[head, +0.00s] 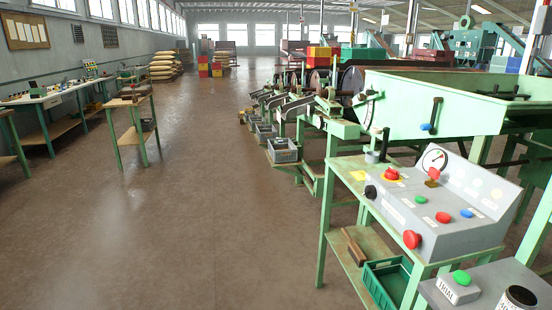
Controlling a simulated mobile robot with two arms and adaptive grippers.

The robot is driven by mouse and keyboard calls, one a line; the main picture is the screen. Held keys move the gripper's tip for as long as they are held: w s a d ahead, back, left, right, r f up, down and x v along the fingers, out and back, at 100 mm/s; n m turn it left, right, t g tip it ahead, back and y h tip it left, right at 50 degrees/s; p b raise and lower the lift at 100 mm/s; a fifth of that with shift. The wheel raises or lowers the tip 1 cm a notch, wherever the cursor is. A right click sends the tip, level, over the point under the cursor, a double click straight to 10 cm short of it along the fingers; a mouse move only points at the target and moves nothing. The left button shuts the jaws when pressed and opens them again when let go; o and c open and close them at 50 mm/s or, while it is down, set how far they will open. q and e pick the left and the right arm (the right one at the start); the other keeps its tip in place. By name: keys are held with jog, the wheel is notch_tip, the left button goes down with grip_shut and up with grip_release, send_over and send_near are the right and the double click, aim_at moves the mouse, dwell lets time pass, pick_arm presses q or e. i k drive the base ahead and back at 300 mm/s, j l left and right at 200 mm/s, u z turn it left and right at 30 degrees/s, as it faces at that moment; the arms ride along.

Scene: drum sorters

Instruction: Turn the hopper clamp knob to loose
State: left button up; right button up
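The light green hopper (455,113) stands at the right, above the grey control panel. A black handle with a blue end (432,120) is on the hopper's near side. A dark upright lever (384,146) stands on the green bench below it, by a small grey cylinder. A black round knob (370,192) is on the left end of the grey control panel (450,232). No label readable here shows which of these is the hopper clamp knob, or its setting. Neither of my grippers is in view.
The panel carries red, green and blue buttons and a gauge (434,159). A green crate (385,283) and a brown block (354,247) are on the lower shelf. A grey box with a green button (461,279) is at front right. The floor at left centre is clear.

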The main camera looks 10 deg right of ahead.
aim_at(361, 98)
jog(key=i+l+z, duration=0.15)
jog(key=i+z, duration=0.25)
jog(key=i, duration=0.35)
jog(key=i+z, duration=0.4)
jog(key=i, duration=0.4)
jog(key=i+j+z, duration=0.15)
jog(key=z, duration=0.2)
jog(key=i+j+z, duration=0.1)
jog(key=j+z, duration=0.25)
jog(key=i+j+z, duration=0.1)
jog(key=z, duration=0.25)
